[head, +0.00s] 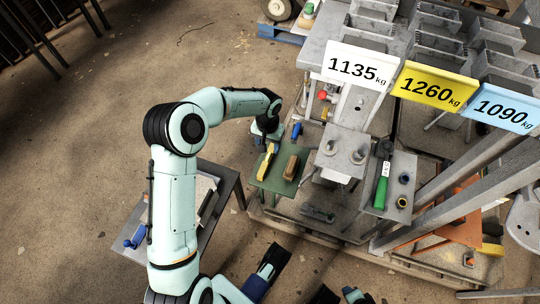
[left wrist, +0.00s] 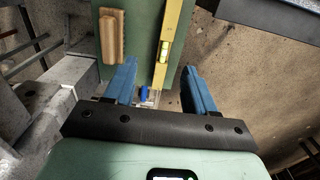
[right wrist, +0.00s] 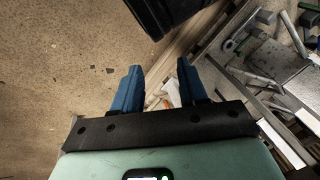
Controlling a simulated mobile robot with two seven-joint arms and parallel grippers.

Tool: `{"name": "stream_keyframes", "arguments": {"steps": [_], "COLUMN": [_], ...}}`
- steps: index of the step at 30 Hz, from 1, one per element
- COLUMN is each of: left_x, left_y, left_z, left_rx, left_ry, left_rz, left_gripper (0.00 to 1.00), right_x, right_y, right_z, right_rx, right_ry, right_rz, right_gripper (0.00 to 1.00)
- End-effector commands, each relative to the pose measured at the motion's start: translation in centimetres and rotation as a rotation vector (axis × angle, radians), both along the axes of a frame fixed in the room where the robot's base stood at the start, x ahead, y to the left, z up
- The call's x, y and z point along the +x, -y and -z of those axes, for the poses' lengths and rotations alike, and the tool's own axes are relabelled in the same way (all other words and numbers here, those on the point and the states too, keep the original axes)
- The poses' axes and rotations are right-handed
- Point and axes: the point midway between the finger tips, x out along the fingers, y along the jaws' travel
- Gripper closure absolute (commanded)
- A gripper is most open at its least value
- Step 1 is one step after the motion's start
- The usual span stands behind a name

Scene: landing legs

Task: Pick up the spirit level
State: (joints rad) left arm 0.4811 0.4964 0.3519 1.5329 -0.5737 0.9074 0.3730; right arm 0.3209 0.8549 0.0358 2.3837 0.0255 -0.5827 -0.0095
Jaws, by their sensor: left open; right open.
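The yellow spirit level (head: 264,165) lies on a green board (head: 272,183) in the head view. In the left wrist view the level (left wrist: 173,40) runs down from the top edge, with its greenish vial showing. My left gripper (left wrist: 160,68) is open and empty. In that view the level's near end lies between its two blue fingers, apart from both. In the head view my left gripper (head: 266,137) is at the far end of the level, partly hidden by its own wrist. My right gripper (right wrist: 159,68) is open and empty over the floor and a platform edge.
A wooden-backed block (head: 291,167) lies right of the level on the board. A blue object (head: 297,130) is near the board's far edge. Grey plates with a green-handled tool (head: 382,180) stand to the right. A small table (head: 190,225) stands at left. Open floor lies left.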

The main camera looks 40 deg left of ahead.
Motion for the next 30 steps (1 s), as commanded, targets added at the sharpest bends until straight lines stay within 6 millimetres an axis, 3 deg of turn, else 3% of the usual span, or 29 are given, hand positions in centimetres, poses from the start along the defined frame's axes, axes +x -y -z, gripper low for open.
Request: {"name": "stream_keyframes", "arguments": {"steps": [6,12,22,30], "left_x": [0.1,0.2,0.4,1.1], "left_y": [-0.5,-0.5,-0.7,-1.2], "left_z": [2.9,6.5,8.6,12.5], "left_rx": [0.011,0.01,0.01,0.009], "left_ry": [-0.006,-0.004,-0.002,-0.005], "left_rz": [-0.006,-0.005,-0.008,-0.005], "left_gripper": [0.45,0.45,0.45,0.45], "right_x": [1.3,-0.1,-1.5,-4.3], "right_y": [0.7,1.1,1.3,1.7], "right_z": [1.1,2.7,4.0,6.4], "right_rx": [-0.018,-0.018,-0.016,-0.012], "right_ry": [0.033,-0.014,-0.063,-0.159], "right_rz": [0.015,0.018,0.02,0.027], "right_gripper": [0.57,0.57,0.57,0.57]}}
